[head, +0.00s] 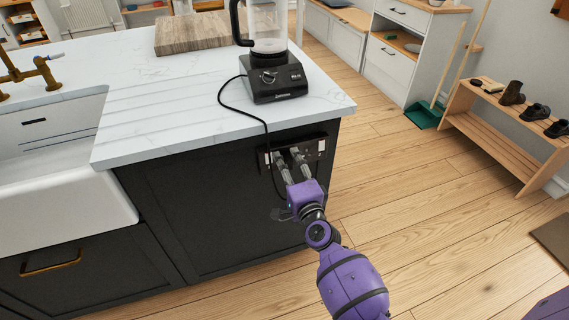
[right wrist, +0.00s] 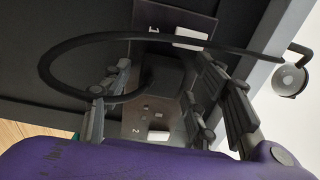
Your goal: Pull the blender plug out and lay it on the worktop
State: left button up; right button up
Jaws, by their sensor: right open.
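The black blender (head: 272,75) stands upright on the white marbled worktop (head: 200,110) near its corner. Its black cord (head: 234,108) runs over the worktop edge and down to a dark socket panel (head: 318,144) on the island's side. In the right wrist view, the cord (right wrist: 60,50) loops across the picture to the dark plug (right wrist: 155,74), which sits at the socket marked 1. My right gripper (head: 287,158) is open at the panel, its fingers on either side of the plug. Whether they touch it I cannot tell. My left gripper is not in view.
A second socket (right wrist: 150,112) marked 2 is beside the plug. A wooden board (head: 190,34) lies behind the blender. A brass tap (head: 30,76) and white sink (head: 55,205) are at the left. The worktop's front strip is clear.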

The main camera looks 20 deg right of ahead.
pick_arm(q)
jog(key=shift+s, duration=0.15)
pick_arm(e)
jog(key=c, duration=0.5)
jog(key=shift+s, duration=0.1)
grip_shut()
pick_arm(q)
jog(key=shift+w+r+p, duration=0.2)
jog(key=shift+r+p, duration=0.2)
jog(key=shift+p, duration=0.05)
pick_arm(e)
jog(key=shift+s+d, duration=0.1)
jog(key=shift+s, duration=2.8)
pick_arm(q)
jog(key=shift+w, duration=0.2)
